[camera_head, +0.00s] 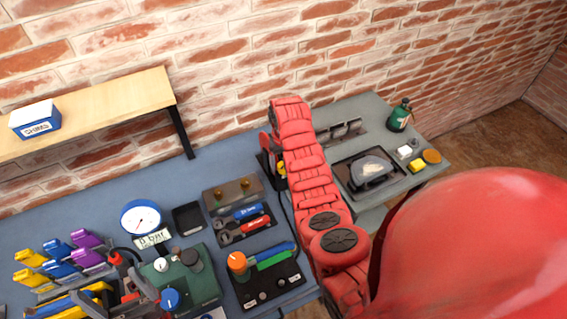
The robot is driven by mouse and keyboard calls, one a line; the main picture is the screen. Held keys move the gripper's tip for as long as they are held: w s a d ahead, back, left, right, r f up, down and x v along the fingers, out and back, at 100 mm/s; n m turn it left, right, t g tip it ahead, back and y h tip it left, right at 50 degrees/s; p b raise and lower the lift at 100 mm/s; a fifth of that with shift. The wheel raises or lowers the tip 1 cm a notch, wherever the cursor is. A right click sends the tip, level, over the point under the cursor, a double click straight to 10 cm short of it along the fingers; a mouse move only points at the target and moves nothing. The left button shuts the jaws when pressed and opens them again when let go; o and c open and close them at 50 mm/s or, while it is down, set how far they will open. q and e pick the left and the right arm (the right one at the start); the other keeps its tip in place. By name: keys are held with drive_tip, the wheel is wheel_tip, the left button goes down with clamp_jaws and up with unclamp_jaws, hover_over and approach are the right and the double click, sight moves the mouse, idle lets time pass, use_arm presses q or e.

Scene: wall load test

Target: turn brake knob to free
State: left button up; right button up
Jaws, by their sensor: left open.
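A dark green control box (203,284) stands on the blue bench at the lower left. A white knob (160,264), a dark knob (190,257) and a blue knob (170,298) show on or at it. An orange knob (237,262) stands on a black panel (265,291) to its right. I cannot read which one is the brake knob. My left gripper (135,275) is open over the left side of the green box, near the white and blue knobs. Its fingers hide part of the box. My right arm crosses the middle, and I cannot make out its gripper.
A gauge (142,217) and a small black tray (188,218) stand behind the box. Yellow, blue and purple clips (62,268) crowd the left. A tool tray (243,229) lies behind the black panel. A wooden shelf (100,103) overhangs the back. My right arm blocks the centre.

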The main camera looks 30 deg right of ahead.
clamp_jaws()
drive_tip(key=shift+f+n+b, duration=0.2)
drive_tip(key=shift+n+b, duration=0.1)
drive_tip(key=shift+b, duration=0.4)
drive_tip(key=n+b, duration=0.1)
drive_tip(key=b, duration=0.1)
drive_tip(key=shift+f+n+b, duration=0.15)
drive_tip(key=shift+n+b, duration=0.6)
drive_tip(key=shift+n, duration=0.05)
drive_tip(key=shift+r+n, duration=0.3)
drive_tip(key=shift+n, duration=0.6)
drive_tip(key=n, duration=0.5)
drive_tip(key=shift+n, duration=0.3)
